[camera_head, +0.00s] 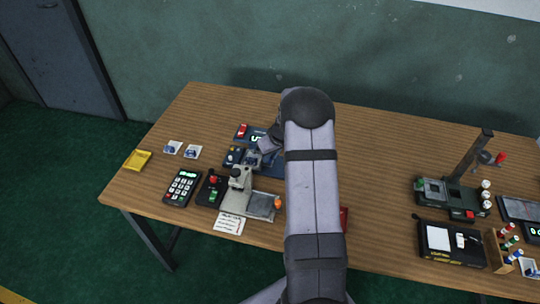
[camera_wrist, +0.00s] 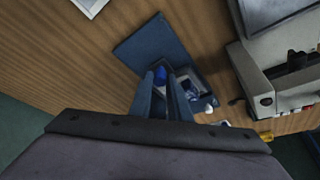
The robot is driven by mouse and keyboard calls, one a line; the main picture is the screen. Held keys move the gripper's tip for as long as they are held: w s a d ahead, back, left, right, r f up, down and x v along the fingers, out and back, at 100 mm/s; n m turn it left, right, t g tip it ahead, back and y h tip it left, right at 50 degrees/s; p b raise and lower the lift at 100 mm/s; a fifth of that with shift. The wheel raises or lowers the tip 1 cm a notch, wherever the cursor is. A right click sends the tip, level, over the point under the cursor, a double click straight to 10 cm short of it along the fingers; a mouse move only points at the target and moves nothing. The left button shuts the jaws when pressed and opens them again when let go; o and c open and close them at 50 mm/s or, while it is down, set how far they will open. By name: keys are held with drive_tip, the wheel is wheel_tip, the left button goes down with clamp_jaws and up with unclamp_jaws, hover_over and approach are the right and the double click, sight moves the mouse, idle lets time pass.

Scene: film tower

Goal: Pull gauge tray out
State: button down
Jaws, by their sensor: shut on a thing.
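A dark blue unit (camera_head: 273,168) stands left of my arm in the head view, partly hidden by it. In the wrist view its flat blue top (camera_wrist: 150,42) shows, with an open blue tray (camera_wrist: 207,76) beside it holding small pale and dark pieces. I take this to be the gauge tray. My gripper (camera_wrist: 167,76) is at the tray, its two blue fingers close together. It is shut on a bright blue handle (camera_wrist: 160,73) at the tray; the exact contact is partly hidden by the fingers. In the head view my gripper (camera_head: 267,147) is small and partly covered.
A beige machine (camera_head: 236,197) with a grey plate stands close in front; it also shows in the wrist view (camera_wrist: 275,85). A black keypad (camera_head: 182,188) and a yellow tray (camera_head: 137,160) lie to the left.

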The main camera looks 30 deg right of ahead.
drive_tip(key=shift+s+d+f+b, duration=0.1)
drive_tip(key=shift+s+d+b, duration=0.15)
drive_tip(key=shift+d+b, duration=0.15)
drive_tip(key=s+d+b, duration=0.4)
drive_tip(key=shift+s+d+b, duration=0.3)
drive_tip(key=shift+s+d, duration=0.1)
drive_tip(key=shift+s, duration=0.1)
drive_tip(key=c, duration=1.7)
unclamp_jaws()
drive_tip(key=shift+d, duration=0.1)
drive_tip(key=shift+o, duration=0.2)
drive_tip(key=shift+r, duration=0.25)
drive_tip(key=b+v, duration=0.1)
drive_tip(key=v, duration=0.6)
